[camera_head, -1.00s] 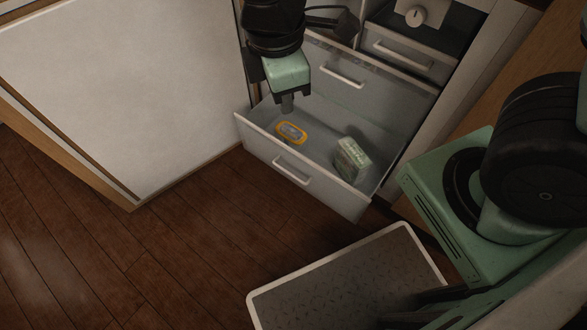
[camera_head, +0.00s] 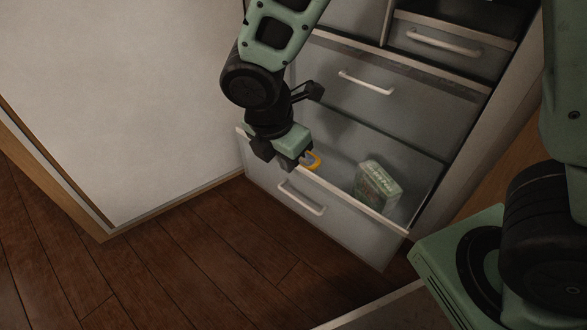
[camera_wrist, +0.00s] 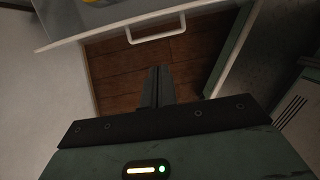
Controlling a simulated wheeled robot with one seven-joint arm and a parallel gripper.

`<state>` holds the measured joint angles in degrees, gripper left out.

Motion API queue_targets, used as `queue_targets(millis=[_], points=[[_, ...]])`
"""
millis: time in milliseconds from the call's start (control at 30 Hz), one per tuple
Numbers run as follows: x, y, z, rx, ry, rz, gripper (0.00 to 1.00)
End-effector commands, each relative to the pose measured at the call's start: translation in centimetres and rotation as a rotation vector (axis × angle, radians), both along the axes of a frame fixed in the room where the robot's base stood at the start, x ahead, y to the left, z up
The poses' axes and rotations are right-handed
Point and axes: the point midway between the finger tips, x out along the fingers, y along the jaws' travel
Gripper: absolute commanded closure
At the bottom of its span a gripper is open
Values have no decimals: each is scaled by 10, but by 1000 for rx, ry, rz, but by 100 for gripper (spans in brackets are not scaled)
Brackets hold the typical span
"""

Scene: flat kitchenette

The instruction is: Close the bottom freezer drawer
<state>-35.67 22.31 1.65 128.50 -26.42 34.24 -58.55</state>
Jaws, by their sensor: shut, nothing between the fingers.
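The bottom freezer drawer (camera_head: 352,233) stands pulled out. Its pale front panel has a white bar handle (camera_head: 301,197), which also shows at the top of the wrist view (camera_wrist: 156,34). Inside the drawer lie a yellow item (camera_head: 312,161), partly hidden by my gripper, and a green and white box (camera_head: 377,187). My gripper (camera_head: 291,166) is shut and empty. In the head view it overlaps the top edge of the drawer front. In the wrist view its closed fingers (camera_wrist: 158,87) point toward the floor in front of the handle, apart from it.
Upper drawers (camera_head: 400,92) above are shut. A white panel (camera_head: 120,90) stands to the left. The brown wooden floor (camera_head: 190,250) in front of the drawer is clear. A pale edge (camera_head: 370,308) shows at the bottom.

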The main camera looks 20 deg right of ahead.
Motion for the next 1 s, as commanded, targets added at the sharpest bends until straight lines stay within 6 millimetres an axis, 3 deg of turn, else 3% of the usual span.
queue_targets(millis=[200,467,700,1000], points=[[4,-9,-47,-2,2,-2,100],[9,-19,-91,-2,2,-2,100],[25,-47,-87,1,-2,-5,100],[28,-54,-84,0,0,-2,100]])
